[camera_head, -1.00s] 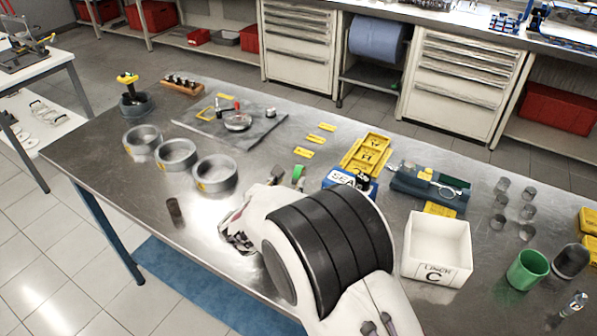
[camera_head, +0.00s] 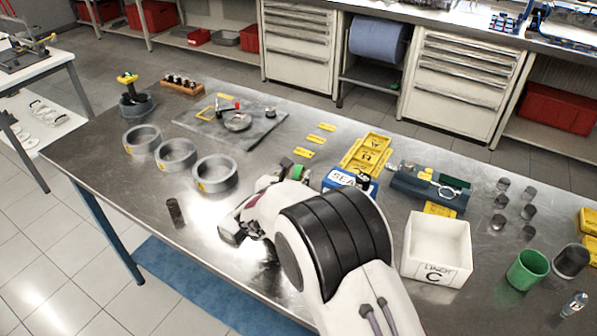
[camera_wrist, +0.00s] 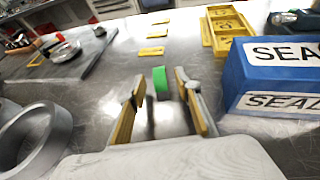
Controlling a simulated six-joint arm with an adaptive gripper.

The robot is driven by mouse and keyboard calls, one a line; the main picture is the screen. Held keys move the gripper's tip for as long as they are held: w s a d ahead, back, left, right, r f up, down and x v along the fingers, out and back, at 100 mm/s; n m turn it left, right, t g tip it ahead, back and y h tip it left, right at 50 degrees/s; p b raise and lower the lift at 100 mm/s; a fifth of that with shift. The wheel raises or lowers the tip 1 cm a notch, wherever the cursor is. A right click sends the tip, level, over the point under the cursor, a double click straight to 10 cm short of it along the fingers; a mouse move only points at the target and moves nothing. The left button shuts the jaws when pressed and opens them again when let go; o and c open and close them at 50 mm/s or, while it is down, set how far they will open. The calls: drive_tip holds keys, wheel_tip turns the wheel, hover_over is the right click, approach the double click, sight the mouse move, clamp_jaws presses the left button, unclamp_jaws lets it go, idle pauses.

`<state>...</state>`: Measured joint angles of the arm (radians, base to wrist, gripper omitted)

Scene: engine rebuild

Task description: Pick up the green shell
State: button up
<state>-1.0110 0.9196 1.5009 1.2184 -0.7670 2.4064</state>
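The green shell (camera_wrist: 160,83) is a small curved green piece on the metal table. In the wrist view it stands just ahead of my gripper (camera_wrist: 160,79), in line with the gap between the fingers. My gripper is open, with one yellow-padded finger on each side of the gap and nothing visibly clasped. In the head view the shell (camera_head: 297,173) shows just beyond my wrist, which hides much of the gripper. I cannot tell whether the fingertips reach past the shell's near face.
A blue SEALS box (camera_wrist: 272,80) stands close to the right finger. A grey ring (camera_wrist: 35,135) lies to the left. Yellow labels (camera_wrist: 153,52) and a yellow tray (camera_wrist: 226,32) lie beyond. A white bin (camera_head: 437,244) and green cup (camera_head: 527,270) stand farther right.

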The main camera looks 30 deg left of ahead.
drive_tip(key=shift+x, duration=0.95)
clamp_jaws()
